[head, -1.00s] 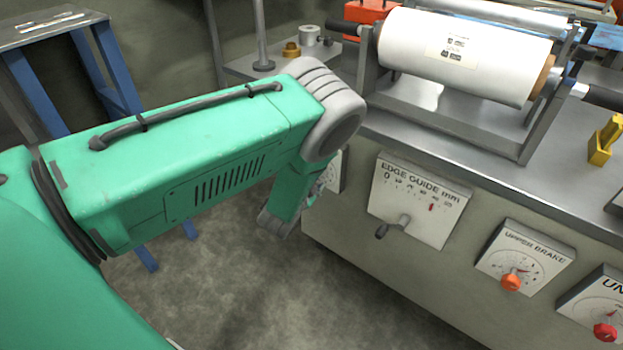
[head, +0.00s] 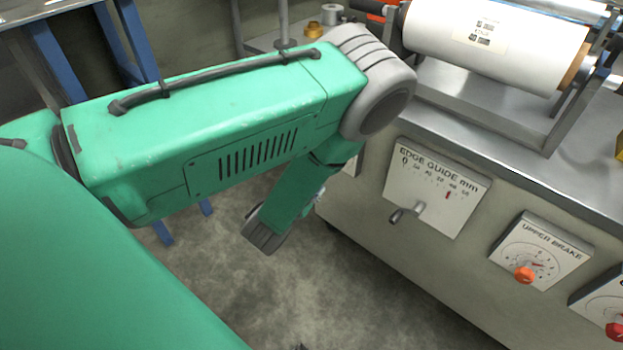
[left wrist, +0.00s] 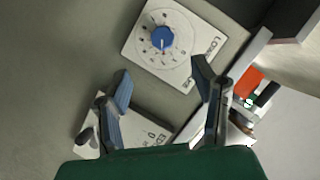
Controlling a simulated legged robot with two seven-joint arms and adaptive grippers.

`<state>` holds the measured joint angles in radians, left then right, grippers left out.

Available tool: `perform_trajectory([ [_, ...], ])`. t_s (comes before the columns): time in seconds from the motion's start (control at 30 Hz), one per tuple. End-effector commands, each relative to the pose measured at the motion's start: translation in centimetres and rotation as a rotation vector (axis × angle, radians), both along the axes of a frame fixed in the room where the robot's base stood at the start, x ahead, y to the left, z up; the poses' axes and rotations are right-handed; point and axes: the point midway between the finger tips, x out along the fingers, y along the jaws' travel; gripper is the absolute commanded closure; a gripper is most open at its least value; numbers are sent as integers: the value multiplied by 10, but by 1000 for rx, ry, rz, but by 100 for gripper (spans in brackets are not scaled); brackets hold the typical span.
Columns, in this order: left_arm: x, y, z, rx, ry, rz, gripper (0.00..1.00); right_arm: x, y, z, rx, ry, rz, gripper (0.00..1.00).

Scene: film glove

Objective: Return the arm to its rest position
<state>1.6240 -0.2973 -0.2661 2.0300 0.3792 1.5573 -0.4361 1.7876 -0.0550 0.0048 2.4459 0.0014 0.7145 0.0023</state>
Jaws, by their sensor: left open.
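My left arm (head: 220,145), green with a grey elbow, reaches in from the left in the head view and bends down in front of the machine. Its gripper is hidden there. In the left wrist view my left gripper (left wrist: 163,86) has its two dark fingers spread, with nothing between them. Behind the fingers is the machine's grey front panel. A white dial plate with a blue knob (left wrist: 162,38) is above them in the picture. A white scale plate (left wrist: 145,132) is partly hidden by the left finger. My right gripper is not in view.
The machine carries a white film roll (head: 495,45). Its front has an edge guide plate (head: 435,188) with a small lever and an upper brake dial (head: 540,252). A blue-legged stand (head: 130,45) is at the back left. Bare floor (head: 310,270) shows below the arm.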

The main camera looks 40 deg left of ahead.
Motion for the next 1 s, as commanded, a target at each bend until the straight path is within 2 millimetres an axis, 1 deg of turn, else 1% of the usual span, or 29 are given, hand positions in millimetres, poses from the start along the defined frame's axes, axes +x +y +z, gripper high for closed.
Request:
perform_trajectory([
  [0.37,0,0,0,0,1,1,47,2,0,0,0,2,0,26],
  [0.47,-8,3,0,-30,47,22,47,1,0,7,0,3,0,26],
  [0.53,-27,6,-1,-97,143,67,47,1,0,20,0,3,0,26],
  [0.57,-40,6,-2,-139,203,94,47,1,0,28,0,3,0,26],
  [0.67,-101,0,-3,-309,453,211,47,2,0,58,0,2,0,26],
  [0.7,-127,-7,-1,-374,553,257,47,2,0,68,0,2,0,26],
  [0.77,-165,-19,4,-459,690,319,47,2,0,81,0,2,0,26],
  [0.8,-187,-28,9,-504,771,354,47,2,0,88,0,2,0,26],
  [0.9,-233,-46,24,-588,934,425,47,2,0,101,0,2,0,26],
  [1.0,-263,-59,36,-633,1040,469,47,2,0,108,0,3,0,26],
])
